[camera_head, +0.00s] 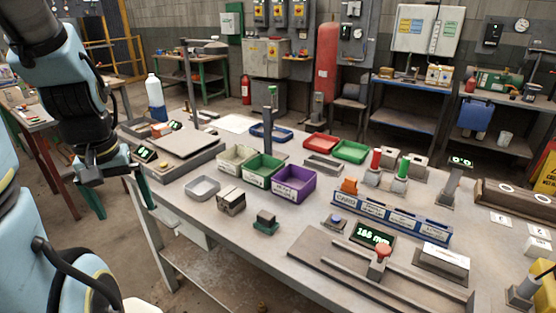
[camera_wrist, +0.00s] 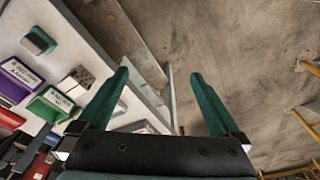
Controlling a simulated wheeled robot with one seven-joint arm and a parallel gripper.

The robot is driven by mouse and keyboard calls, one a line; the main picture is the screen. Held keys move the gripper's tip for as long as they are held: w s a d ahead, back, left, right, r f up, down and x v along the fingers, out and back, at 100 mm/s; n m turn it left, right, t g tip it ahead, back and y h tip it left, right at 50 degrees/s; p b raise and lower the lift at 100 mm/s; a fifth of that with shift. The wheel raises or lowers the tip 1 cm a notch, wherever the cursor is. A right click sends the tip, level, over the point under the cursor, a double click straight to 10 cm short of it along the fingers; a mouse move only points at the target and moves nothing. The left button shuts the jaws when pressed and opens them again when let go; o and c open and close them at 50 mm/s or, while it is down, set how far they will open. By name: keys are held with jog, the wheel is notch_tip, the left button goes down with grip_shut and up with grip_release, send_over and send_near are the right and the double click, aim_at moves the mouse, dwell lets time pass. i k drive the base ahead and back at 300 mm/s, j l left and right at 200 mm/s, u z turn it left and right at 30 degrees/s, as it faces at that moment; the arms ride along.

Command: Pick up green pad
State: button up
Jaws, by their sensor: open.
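The green pad (camera_head: 264,226) is a small block with a green base and a darker grey top. It lies on the workbench near its front edge, right of a grey hollow brick (camera_head: 231,203). In the wrist view the pad (camera_wrist: 38,40) shows at the upper left, outside the jaws. My gripper (camera_head: 126,212) hangs off the bench's left front side, well left of the pad. In the wrist view my gripper (camera_wrist: 160,73) has two green fingers spread wide, with nothing between them.
Behind the pad stand a green bin (camera_head: 262,168), a purple bin (camera_head: 294,184) and a cream bin (camera_head: 236,157). A clear tray (camera_head: 202,188) lies left of the brick. A rail fixture with a red knob (camera_head: 383,250) is to the right. Bare bench top surrounds the pad.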

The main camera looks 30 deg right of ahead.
aim_at(266, 224)
jog(key=z, duration=2.15)
jog(key=i+l, duration=0.15)
jog(key=l, duration=0.15)
jog(key=i+l+u, duration=0.1)
jog(key=l+u, duration=0.15)
jog(key=u, duration=0.25)
jog(key=l+u, duration=0.3)
jog(key=u, duration=1.95)
